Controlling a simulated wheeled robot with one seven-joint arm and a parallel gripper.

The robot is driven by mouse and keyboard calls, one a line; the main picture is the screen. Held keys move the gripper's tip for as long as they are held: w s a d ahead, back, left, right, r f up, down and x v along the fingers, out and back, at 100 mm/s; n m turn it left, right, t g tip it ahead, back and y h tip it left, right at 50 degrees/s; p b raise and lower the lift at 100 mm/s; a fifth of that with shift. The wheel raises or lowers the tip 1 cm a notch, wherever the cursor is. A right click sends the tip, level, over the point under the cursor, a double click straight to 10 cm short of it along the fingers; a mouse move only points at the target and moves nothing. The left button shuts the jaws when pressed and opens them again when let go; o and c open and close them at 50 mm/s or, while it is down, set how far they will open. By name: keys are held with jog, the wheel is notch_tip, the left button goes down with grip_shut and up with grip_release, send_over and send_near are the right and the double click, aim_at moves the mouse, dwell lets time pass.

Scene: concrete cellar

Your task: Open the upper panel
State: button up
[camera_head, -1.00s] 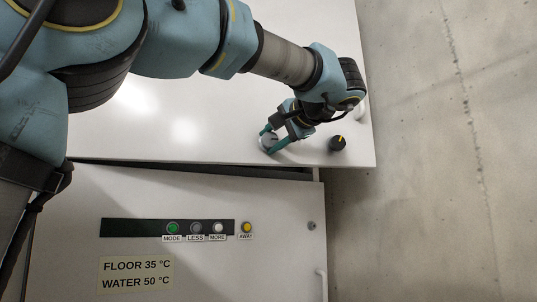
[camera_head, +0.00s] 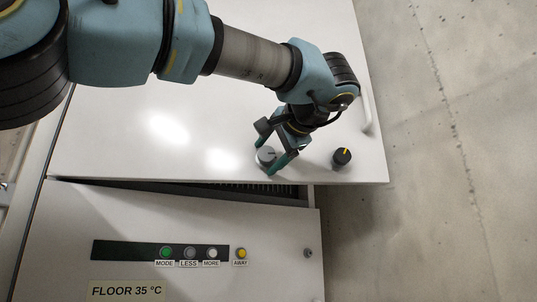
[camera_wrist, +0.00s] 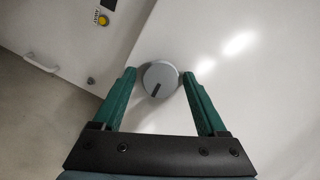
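The upper panel (camera_head: 130,110) is a broad white door. It stands slightly out from the cabinet, with a dark gap and a grille (camera_head: 250,188) showing under its lower edge. It carries a round grey knob (camera_head: 265,156), a black knob (camera_head: 341,157) with a yellow mark, and a white handle (camera_head: 367,112) near its right edge. My gripper (camera_head: 267,155) is at the grey knob, one green finger on each side. In the wrist view, the grey knob (camera_wrist: 160,75) lies between the fingertips (camera_wrist: 161,73), with a narrow space by the right one; the fingers look open.
Below is the lower white panel (camera_head: 200,220) with a dark display strip, several buttons and a floor-temperature label (camera_head: 125,290). A bare concrete surface (camera_head: 450,200) lies to the right. A pale handle (camera_wrist: 40,63) shows at the wrist view's left.

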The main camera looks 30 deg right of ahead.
jog(key=s+a+r, duration=0.1)
jog(key=s, duration=0.9)
jog(key=shift+s+r+b, duration=0.3)
